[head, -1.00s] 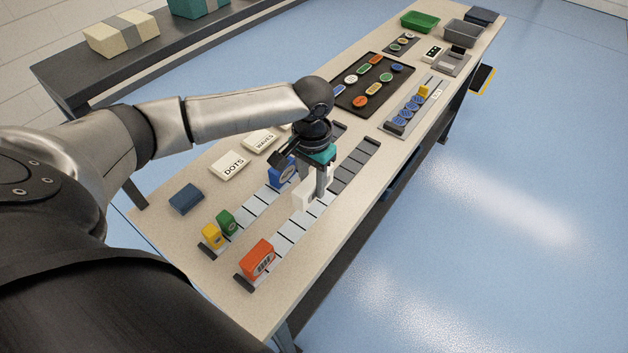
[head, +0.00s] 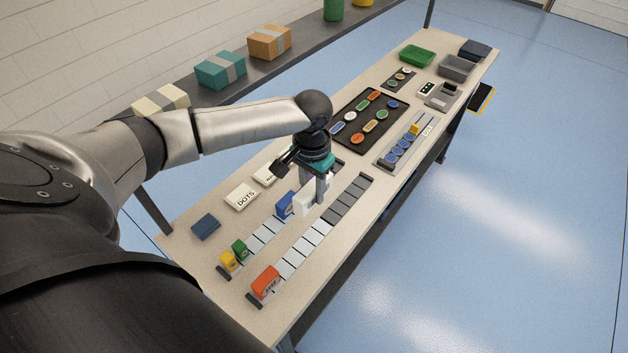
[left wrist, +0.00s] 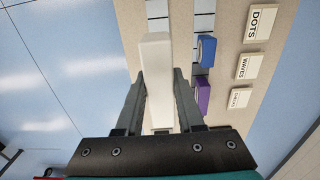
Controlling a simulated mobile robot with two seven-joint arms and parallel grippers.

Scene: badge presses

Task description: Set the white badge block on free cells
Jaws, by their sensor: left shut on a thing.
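My left gripper (head: 318,188) is shut on the white badge block (head: 304,204), which also shows between the fingers in the left wrist view (left wrist: 155,70). In the head view the block appears beside the blue block (head: 285,205); its height above the table is hard to tell. The front rail (head: 315,238) has an orange block (head: 265,281) at its near end and several bare light and dark cells. The back rail (head: 266,234) holds yellow (head: 228,261), green (head: 239,248) and blue blocks; a purple block (left wrist: 203,97) shows in the left wrist view. My right gripper is out of view.
Lettered tiles, one reading DOTS (head: 241,197), and a dark blue block (head: 206,226) lie behind the rails. A black tray of badges (head: 345,142) and a grey strip with blue discs (head: 384,161) lie further along. Green (head: 417,55) and grey bins (head: 456,67) stand at the far end.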

